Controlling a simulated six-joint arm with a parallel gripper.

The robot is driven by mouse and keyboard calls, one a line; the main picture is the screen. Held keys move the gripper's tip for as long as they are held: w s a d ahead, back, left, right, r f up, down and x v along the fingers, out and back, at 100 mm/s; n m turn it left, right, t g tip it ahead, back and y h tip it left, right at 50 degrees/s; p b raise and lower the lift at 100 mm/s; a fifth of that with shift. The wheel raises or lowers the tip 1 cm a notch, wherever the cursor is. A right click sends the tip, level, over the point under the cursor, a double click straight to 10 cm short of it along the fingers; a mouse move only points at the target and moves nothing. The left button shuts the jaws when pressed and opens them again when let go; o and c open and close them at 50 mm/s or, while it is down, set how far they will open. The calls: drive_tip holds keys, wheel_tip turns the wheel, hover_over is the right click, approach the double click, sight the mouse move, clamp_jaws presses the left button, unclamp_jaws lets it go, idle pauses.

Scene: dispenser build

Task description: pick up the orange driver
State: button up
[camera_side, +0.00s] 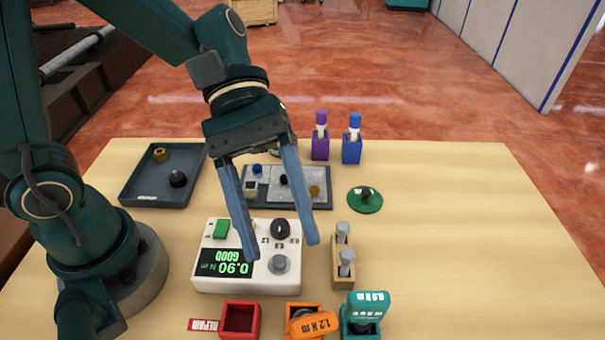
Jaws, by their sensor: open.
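The orange driver (314,325) is at the front edge of the picture, with a "1.2 N m" label on its tilted handle. It sits in or on an orange holder (292,309), and its lower part is cut off or hidden. My gripper (283,250) is open, with its two blue fingers apart and pointing down. It hangs over the white control box, behind the driver in the picture and apart from it. Nothing is between the fingers.
A teal driver (369,305) stands close right of the orange one; a red bin (240,320) is left. Behind are the white box (222,283), a wooden holder (341,274), a grey plate (320,202) and a dark tray (143,192). The table's right side is clear.

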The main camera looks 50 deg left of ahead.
sight(310, 316)
drive_tip(key=d+f+n+h, duration=0.1)
drive_tip(key=f, duration=0.1)
drive_tip(key=f+n+g, duration=0.1)
drive_tip(key=d+f+n+g+h, duration=0.1)
drive_tip(key=f+n, duration=0.1)
drive_tip(key=shift+w+d+f+h, duration=0.3)
drive_tip(key=shift+w, duration=0.1)
drive_tip(key=shift+s+f, duration=0.15)
drive_tip(key=shift+f, duration=0.05)
drive_tip(key=shift+x, duration=2.6)
drive_tip(key=shift+s, duration=0.1)
drive_tip(key=shift+g, duration=0.3)
clamp_jaws()
drive_tip(key=shift+r, duration=0.15)
